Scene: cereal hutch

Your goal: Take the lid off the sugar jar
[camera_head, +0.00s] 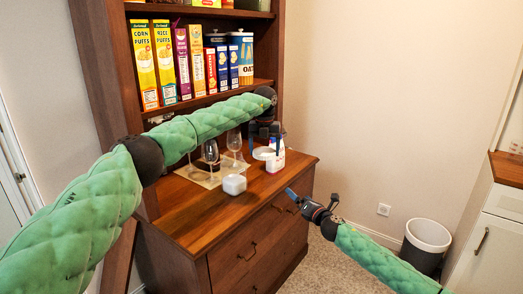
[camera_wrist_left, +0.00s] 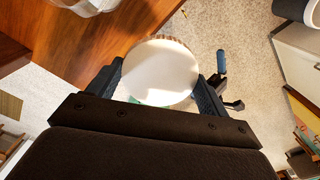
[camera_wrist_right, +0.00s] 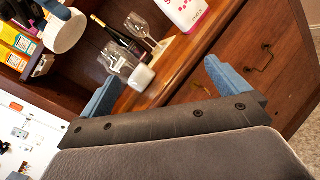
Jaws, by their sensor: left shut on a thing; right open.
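My left gripper (camera_head: 264,144) is shut on the round white lid (camera_head: 263,154). In the left wrist view the lid (camera_wrist_left: 158,73) sits between both fingers. In the right wrist view the lid (camera_wrist_right: 67,32) hangs clear of the jar, held in the air. My right gripper (camera_head: 312,198) is open and empty, in front of the cabinet's right side.
Several glasses (camera_head: 211,152) stand on a mat left of the jar. A small white container (camera_head: 234,184) is in front of them. Cereal boxes (camera_head: 164,62) fill the shelf above. A bin (camera_head: 428,235) is on the floor at right.

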